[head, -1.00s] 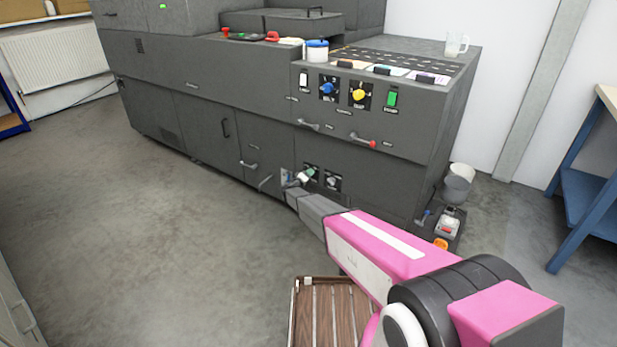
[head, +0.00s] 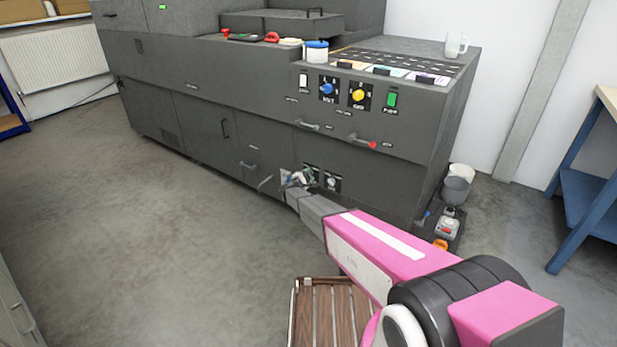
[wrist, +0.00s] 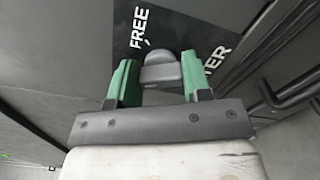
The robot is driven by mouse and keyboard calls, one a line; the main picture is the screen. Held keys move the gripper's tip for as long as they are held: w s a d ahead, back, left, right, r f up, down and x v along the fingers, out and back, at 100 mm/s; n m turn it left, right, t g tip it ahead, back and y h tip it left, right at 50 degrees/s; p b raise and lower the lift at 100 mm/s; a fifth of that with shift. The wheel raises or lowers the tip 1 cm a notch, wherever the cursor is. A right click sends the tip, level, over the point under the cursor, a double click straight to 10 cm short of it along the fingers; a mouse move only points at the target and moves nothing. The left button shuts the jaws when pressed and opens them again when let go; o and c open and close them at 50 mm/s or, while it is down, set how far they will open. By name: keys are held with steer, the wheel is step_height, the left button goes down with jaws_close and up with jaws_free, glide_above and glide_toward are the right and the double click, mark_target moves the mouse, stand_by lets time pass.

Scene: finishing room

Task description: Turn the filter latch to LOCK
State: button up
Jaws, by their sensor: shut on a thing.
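The filter latch (wrist: 162,72) is a grey rounded knob on a black label plate (wrist: 185,28) in the wrist view. The word FREE and letters ending in TER can be read on the plate. LOCK is not visible there. My gripper (wrist: 159,80) has green fingers, one on each side of the latch, and is shut on it. In the head view my gripper (head: 299,180) is at the low front of the dark machine and hides most of the latch.
The dark grey machine (head: 215,120) fills the back. A second black plate with a knob (head: 332,183) sits right of my gripper. Open floor lies at left.

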steer(key=shift+n, duration=1.6)
steer(key=o, duration=0.9)
steer(key=shift+n, duration=0.3)
steer(key=shift+s+a, duration=0.15)
steer(key=v, duration=1)
steer(key=shift+s+a, duration=0.15)
steer(key=shift+s, duration=0.05)
